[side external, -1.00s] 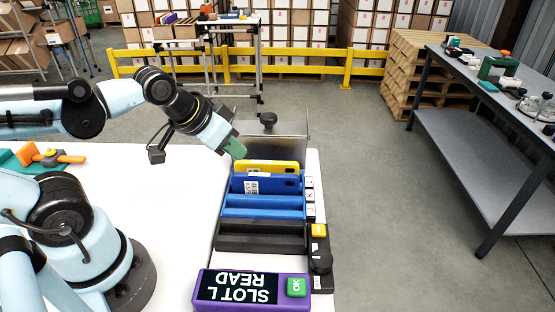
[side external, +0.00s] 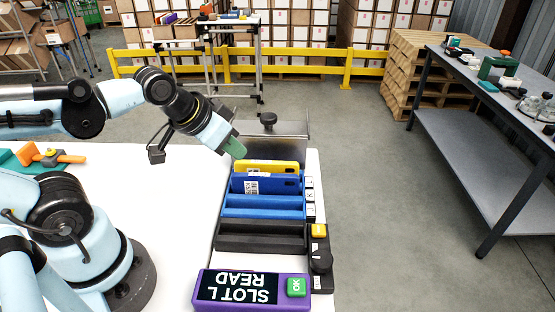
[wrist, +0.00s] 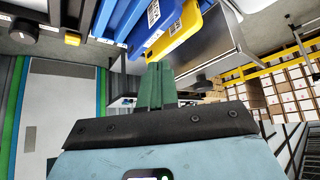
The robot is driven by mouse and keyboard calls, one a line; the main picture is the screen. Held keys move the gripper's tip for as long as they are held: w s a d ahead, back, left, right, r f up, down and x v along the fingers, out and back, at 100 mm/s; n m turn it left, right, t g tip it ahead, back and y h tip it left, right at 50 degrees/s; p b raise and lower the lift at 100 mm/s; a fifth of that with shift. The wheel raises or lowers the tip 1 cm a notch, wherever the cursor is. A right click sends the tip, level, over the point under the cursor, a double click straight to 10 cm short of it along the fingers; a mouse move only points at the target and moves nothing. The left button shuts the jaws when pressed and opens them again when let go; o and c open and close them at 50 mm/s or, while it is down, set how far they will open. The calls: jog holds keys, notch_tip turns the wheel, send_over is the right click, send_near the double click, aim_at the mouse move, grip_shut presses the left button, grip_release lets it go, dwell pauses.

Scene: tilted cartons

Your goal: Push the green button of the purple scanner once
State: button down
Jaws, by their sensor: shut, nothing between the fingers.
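The purple scanner (side external: 208,303) lies at the front of the white table in the side external view. Its dark screen (side external: 238,287) reads "SLOT L READ", upside down in the picture. Its green button (side external: 296,287), marked OK, is at the right end. My gripper (side external: 236,149) is shut and empty, with green fingers, near the yellow case at the back of the rack, well away from the scanner. In the wrist view my gripper (wrist: 155,72) shows its fingers together. The scanner is not seen in the wrist view.
A rack holds a yellow case (side external: 268,166) and a blue case (side external: 272,184), with empty blue (side external: 262,206) and black (side external: 262,238) slots in front. A metal box (side external: 285,138) stands behind. A black strip (side external: 320,262) with a yellow button is at the right.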

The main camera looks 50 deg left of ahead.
notch_tip(320, 180, up, 5)
jog(key=m+h, duration=0.6)
jog(key=m, duration=1.1)
send_over(290, 287)
jog(key=shift+f, duration=4.4)
jog(key=shift+f, duration=0.1)
jog(key=shift+f, duration=0.35)
